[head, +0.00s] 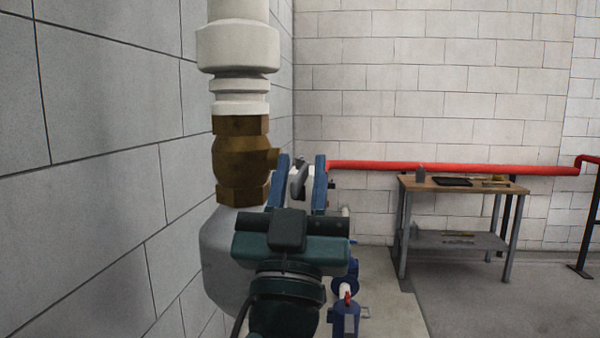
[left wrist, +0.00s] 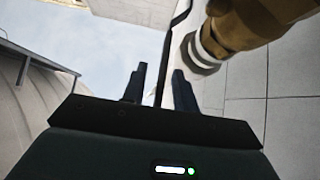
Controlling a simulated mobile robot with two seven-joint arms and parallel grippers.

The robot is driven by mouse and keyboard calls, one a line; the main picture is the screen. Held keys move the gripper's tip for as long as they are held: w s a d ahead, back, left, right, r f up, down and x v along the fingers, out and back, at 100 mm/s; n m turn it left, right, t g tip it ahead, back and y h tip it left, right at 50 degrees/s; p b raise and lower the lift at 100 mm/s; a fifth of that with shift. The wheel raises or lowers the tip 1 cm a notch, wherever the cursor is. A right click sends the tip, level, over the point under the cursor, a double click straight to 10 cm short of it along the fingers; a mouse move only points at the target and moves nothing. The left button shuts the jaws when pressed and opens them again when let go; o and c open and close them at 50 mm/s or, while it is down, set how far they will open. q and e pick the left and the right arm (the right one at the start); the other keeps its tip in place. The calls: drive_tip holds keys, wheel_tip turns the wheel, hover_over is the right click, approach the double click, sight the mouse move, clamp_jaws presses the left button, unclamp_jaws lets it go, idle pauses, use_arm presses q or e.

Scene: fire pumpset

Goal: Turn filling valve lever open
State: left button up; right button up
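The filling valve is a brass body (head: 240,160) under a white pipe at left centre in the head view. Its brass body (left wrist: 245,28) is at the top right of the left wrist view. My left gripper (head: 302,165) is just right of the valve, its two blue fingers apart. A grey lever end (head: 298,178) shows between them. In the left wrist view a thin dark lever (left wrist: 166,60) runs down between the fingertips of my left gripper (left wrist: 160,80), with gaps visible beside it. The lever's joint with the valve is partly hidden. My right gripper is not in view.
A grey block wall (head: 100,150) stands close on the left. A white pipe (head: 238,50) rises above the valve. Blue pump parts (head: 345,290) stand low behind my gripper. A red pipe (head: 450,169) runs along the back wall, behind a workbench (head: 465,184). Floor at right is clear.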

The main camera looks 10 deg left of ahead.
use_arm(q)
clamp_jaws()
drive_tip(key=shift+r, duration=0.1)
idle(0.4)
